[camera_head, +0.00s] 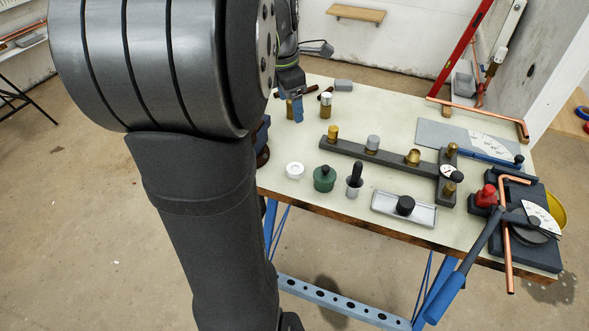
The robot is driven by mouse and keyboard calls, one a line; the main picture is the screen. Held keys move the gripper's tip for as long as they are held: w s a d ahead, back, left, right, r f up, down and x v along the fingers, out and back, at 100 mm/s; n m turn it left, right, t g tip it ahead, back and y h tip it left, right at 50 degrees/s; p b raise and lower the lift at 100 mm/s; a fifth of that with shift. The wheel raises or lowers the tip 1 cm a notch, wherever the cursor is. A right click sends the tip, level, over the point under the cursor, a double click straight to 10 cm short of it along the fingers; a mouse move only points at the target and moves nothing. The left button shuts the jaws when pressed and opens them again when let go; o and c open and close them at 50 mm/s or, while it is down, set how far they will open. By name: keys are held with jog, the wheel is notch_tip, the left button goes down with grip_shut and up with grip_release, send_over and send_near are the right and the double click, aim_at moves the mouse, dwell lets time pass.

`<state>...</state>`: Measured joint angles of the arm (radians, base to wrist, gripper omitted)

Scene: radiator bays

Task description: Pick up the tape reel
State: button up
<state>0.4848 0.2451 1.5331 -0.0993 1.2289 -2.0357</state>
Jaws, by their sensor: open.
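A small white round reel (295,170), which looks like the tape reel, lies flat on the pale bench top (390,110) near its left front edge. A green round pot (324,178) stands just right of it. My gripper (292,106) hangs over the back left part of the bench, with blue fingertips pointing down. It is open and apart from the reel, farther back. A brass piece shows beside the fingertips; whether it lies between them I cannot tell. My arm hides the bench's left side.
A grey cup with a dark handle (354,180) and a metal tray with a black knob (404,209) stand along the front. A dark bar with brass fittings (390,160) crosses the middle. A pipe bender (525,225) stands at right. Cylinders (326,106) stand near the gripper.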

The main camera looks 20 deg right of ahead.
notch_tip(320, 180, down, 6)
jog(key=s+a+n, duration=0.1)
jog(key=a+n, duration=0.1)
jog(key=n, duration=0.5)
send_over(295, 168)
jog(key=shift+t+h, duration=0.4)
jog(key=f, duration=1.1)
jog(key=shift+s+a+f, duration=0.1)
jog(key=shift+a+f, duration=0.05)
jog(key=shift+a, duration=0.25)
jog(key=f, duration=0.4)
jog(key=shift+s, duration=0.2)
jog(key=shift+w+d+f, duration=0.15)
jog(key=shift+d+f, duration=0.05)
jog(key=shift+f, duration=0.5)
jog(key=c, duration=0.9)
